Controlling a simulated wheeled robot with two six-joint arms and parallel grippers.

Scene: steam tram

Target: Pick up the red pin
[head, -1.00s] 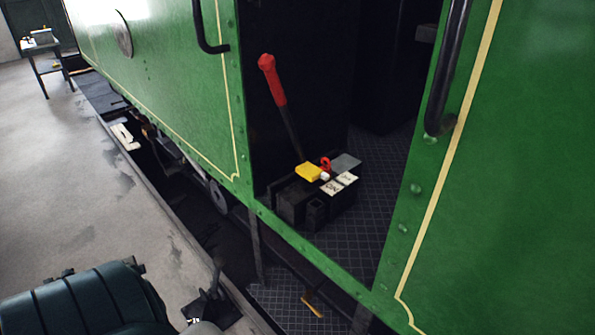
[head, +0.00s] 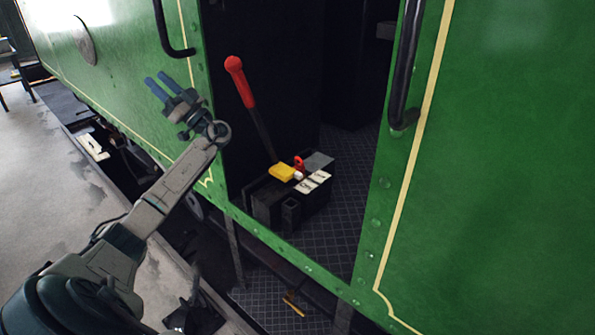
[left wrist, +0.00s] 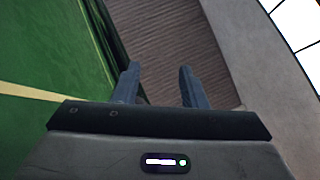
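A small red piece with a ring-like top (head: 299,164), which looks like the red pin, stands on the black box (head: 265,200) in the tram doorway. A yellow block (head: 282,172) and pale plates (head: 313,181) sit beside it. My left gripper (head: 158,82) is raised in front of the green tram side, up and left of the box and well apart from the pin. Its blue fingers are spread and empty, as the left wrist view (left wrist: 158,75) also shows. The pin is not visible in the left wrist view. My right gripper is not in view.
A red-handled lever (head: 240,82) rises just behind the box. Black handrails (head: 405,70) flank the doorway, and green panels (head: 490,170) close off its right. A step (head: 270,310) with a small brass-coloured piece (head: 293,304) lies below. Grey floor (head: 50,185) is at left.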

